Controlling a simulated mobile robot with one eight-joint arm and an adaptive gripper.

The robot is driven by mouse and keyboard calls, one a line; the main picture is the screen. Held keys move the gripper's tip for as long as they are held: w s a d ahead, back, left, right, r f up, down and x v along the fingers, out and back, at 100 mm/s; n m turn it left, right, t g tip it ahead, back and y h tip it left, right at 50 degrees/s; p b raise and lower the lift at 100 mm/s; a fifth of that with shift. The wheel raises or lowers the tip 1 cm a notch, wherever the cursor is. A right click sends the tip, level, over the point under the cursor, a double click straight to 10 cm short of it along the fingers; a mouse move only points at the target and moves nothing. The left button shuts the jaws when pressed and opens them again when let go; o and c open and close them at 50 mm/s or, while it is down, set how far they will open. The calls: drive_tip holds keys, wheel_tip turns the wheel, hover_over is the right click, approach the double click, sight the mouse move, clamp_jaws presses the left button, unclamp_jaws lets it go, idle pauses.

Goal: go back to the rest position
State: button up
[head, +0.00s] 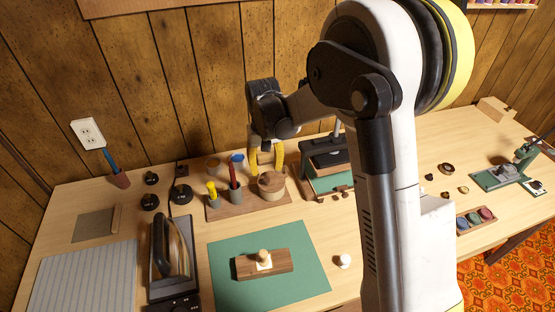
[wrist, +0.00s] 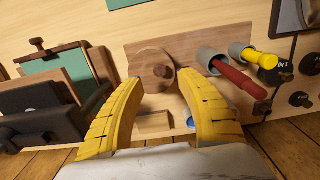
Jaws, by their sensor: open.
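My gripper (head: 266,160) has yellow fingers and hangs over the back of the table, just above a round wooden lidded pot (head: 271,184). In the wrist view my gripper (wrist: 172,98) is open, with nothing between its fingertips. The pot's round lid with its knob (wrist: 152,71) shows just beyond the fingertips. I cannot tell whether a finger touches it. The pot stands on a wooden board (head: 222,209) beside a holder with a red-handled tool (head: 234,178) and one with a yellow-handled tool (head: 212,190).
A green mat (head: 225,285) with a wooden block (head: 280,262) lies in front. An iron (head: 168,250) stands at left. A dark-framed press (head: 325,152) is close to the right of my gripper. The wood-panelled wall (head: 180,80) is close behind.

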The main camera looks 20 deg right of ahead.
drive_tip(key=shift+r+p, duration=0.3)
drive_tip(key=shift+r, duration=0.5)
